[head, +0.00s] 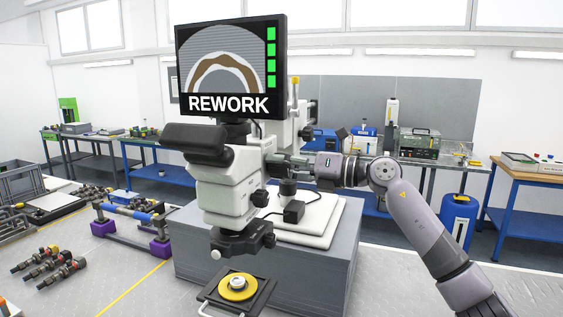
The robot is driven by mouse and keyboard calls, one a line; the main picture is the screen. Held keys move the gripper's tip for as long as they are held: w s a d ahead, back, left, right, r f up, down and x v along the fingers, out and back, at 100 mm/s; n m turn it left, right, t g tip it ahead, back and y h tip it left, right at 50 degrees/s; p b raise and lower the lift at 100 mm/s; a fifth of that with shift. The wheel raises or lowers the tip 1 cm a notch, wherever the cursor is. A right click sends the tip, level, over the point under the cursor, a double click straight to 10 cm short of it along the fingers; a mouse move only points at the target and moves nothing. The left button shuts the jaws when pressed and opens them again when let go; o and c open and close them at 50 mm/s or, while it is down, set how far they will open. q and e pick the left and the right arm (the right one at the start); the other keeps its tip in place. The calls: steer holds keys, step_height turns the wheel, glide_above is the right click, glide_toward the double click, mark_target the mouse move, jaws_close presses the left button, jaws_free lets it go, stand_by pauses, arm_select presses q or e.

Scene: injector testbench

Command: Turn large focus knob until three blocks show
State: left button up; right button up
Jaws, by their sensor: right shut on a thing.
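A white microscope (228,188) stands on a grey block in the middle. The screen (228,70) on top shows a grey and brown arc, the word REWORK and a column of several green blocks at its right edge. My right gripper (284,161) reaches in from the right and is shut on the large focus knob at the microscope's right side. The knob is mostly hidden by the fingers. My left gripper is not in view.
A yellow ring part (238,287) lies on a dark stage below the microscope head. Dark injectors (50,266) lie at the left. A blue and purple fixture (132,222) stands left of the grey block (300,270). Workbenches line the back.

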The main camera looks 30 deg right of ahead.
stand_by(0.4)
steer(key=o, duration=1.2)
steer(key=shift+c, duration=0.2)
steer(key=v, duration=1.2)
stand_by(0.8)
